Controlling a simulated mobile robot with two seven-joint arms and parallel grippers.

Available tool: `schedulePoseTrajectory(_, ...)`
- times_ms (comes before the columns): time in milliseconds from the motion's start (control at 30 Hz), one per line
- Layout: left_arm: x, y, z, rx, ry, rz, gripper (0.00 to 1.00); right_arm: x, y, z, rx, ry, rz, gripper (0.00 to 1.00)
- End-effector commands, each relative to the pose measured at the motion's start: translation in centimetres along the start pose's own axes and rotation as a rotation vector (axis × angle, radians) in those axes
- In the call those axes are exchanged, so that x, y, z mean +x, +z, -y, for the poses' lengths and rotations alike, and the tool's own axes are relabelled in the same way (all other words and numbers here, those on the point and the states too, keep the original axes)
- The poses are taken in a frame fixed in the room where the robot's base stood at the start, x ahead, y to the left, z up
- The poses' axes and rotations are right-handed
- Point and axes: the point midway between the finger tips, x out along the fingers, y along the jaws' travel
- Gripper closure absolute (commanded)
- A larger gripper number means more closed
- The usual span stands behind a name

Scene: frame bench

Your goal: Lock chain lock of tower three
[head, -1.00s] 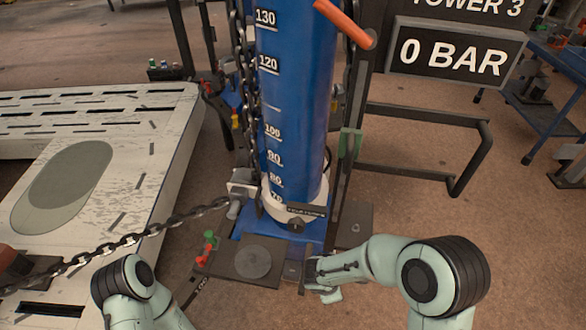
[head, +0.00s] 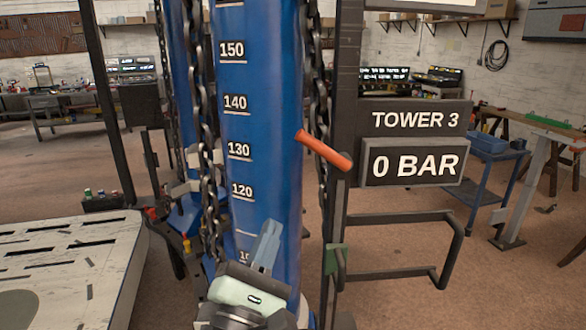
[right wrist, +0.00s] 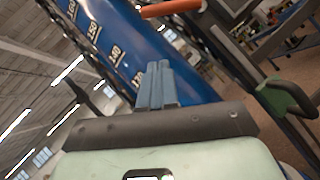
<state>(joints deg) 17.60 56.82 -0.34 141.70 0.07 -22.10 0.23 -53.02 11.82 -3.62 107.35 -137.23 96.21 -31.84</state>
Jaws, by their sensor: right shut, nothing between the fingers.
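Tower three is a tall blue column (head: 262,145) with white scale marks, beside a sign reading TOWER 3 (head: 415,120). A dark chain (head: 206,130) hangs along its left side and another chain (head: 321,100) along its right. An orange lever (head: 324,151) sticks out at the column's right; it also shows at the top of the right wrist view (right wrist: 172,8). My right gripper (head: 268,240) is shut and empty, in front of the lower column below the lever. In the right wrist view its fingertips (right wrist: 158,75) point at the column. My left gripper is out of view.
A 0 BAR display (head: 415,163) hangs under the sign. A dark frame post (head: 345,90) and a bar loop (head: 455,235) stand right of the column. A pale slotted platform (head: 85,260) lies at left. Open floor shows at right.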

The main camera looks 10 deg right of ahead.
Motion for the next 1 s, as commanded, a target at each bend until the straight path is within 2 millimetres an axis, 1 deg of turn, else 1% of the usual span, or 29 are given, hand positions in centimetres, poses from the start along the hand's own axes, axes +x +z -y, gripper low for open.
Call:
schedulePoseTrajectory(267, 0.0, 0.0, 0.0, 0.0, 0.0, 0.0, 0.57, 0.1, -0.1, 0.0, -0.001, -0.001, -0.002, 1.0)
schedulePoseTrajectory(367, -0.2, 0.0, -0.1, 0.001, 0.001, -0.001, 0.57, 0.6, -0.1, 0.0, -0.002, -0.002, -0.002, 1.0)
schedulePoseTrajectory(467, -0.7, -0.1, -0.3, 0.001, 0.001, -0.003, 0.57, 1.9, 0.0, 0.0, -0.003, -0.004, 0.0, 1.0)
schedulePoseTrajectory(567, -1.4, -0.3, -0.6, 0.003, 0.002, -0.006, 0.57, 3.8, 0.1, -0.1, -0.003, -0.003, 0.0, 1.0)
schedulePoseTrajectory(800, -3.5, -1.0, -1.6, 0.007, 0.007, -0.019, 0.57, 9.2, 0.1, -0.1, -0.003, -0.003, 0.001, 1.0)
schedulePoseTrajectory(867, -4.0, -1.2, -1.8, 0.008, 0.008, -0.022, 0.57, 10.3, 0.1, -0.1, -0.002, -0.002, 0.001, 1.0)
schedulePoseTrajectory(900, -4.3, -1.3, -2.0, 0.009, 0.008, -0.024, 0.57, 10.9, 0.5, -0.1, 0.0, -0.001, 0.001, 1.0)
schedulePoseTrajectory(1000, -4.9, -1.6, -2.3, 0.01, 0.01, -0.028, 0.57, 11.8, 1.6, -0.1, 0.0, -0.001, 0.0, 1.0)
